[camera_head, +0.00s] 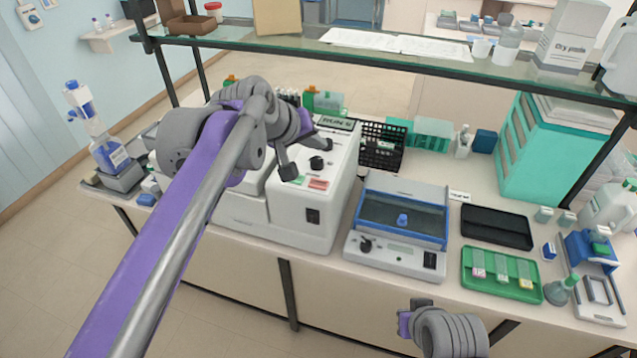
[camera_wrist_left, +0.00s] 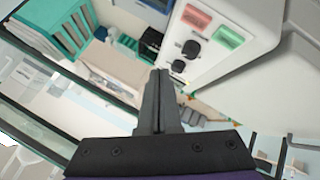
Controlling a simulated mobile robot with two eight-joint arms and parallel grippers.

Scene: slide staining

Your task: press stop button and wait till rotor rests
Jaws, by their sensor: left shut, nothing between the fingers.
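A white machine (camera_head: 335,215) with a sloped control panel stands on the bench, left of centre. Its panel has a red button (camera_head: 318,184), a green button (camera_head: 300,180) and dark knobs (camera_head: 317,163). In the left wrist view, the red button (camera_wrist_left: 197,17) and green button (camera_wrist_left: 228,37) lie beyond the fingers. My left gripper (camera_head: 289,172) is shut and empty over the panel, close to the green button in the picture; I cannot tell contact. It also shows in the left wrist view (camera_wrist_left: 159,78). No rotor is visible; my arm hides part of the machine.
A blue-framed device (camera_head: 400,247) stands right of the machine. A black tray (camera_head: 497,227) and a green slide tray (camera_head: 500,290) lie further right. A black basket (camera_head: 381,145) is behind. A glass shelf (camera_head: 300,45) spans above the bench. My right arm shows at the bottom.

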